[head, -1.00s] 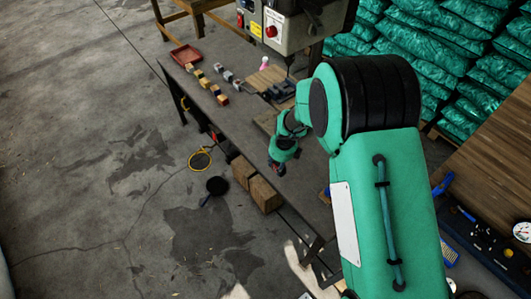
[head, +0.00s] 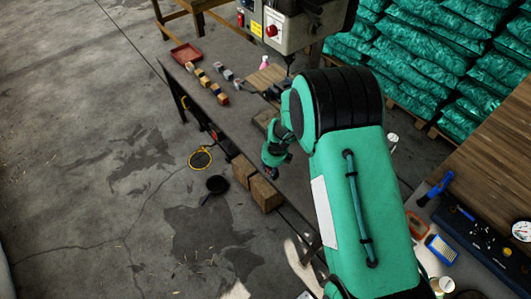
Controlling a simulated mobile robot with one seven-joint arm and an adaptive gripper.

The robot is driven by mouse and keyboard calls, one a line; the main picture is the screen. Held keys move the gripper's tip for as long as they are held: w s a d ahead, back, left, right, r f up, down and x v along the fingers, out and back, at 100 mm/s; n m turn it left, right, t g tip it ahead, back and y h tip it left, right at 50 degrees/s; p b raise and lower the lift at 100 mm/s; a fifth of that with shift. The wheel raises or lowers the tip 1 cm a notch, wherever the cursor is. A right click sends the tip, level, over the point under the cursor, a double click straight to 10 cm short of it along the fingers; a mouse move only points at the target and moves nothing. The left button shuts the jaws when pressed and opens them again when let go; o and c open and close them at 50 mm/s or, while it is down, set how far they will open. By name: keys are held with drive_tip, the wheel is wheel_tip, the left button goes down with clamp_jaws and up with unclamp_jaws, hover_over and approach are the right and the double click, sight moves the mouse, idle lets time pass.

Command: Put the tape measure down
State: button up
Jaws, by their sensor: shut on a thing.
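My gripper (head: 270,174) hangs at the end of my green arm, over the front edge of the dark workbench (head: 232,125). It is shut on a small dark thing with a hint of red, taken to be the tape measure; at this size its shape is hard to make out. The wrist hides part of it from above. I cannot tell how high it is above the bench top.
Small blocks (head: 211,84) in a row, a red tray (head: 186,54) and a drill press (head: 290,25) are on the bench's far part. A wooden table (head: 500,150) with tools is at the right.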

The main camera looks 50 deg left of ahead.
drive_tip(key=shift+w+a, duration=0.1)
drive_tip(key=shift+a, duration=0.05)
drive_tip(key=w+a, duration=0.2)
drive_tip(key=a, duration=0.2)
drive_tip(key=w+a+f, duration=0.1)
drive_tip(key=w+a, duration=0.2)
drive_tip(key=a, duration=0.2)
drive_tip(key=w+a, duration=0.2)
drive_tip(key=a, duration=0.2)
drive_tip(key=shift+w+a+f, duration=0.2)
drive_tip(key=shift+w+a, duration=0.1)
drive_tip(key=shift+w, duration=0.1)
drive_tip(key=shift+f, duration=1.75)
drive_tip(key=shift+f, duration=0.1)
drive_tip(key=shift+f+b, duration=0.1)
drive_tip(key=shift+b, duration=0.25)
drive_tip(key=o, duration=1.4)
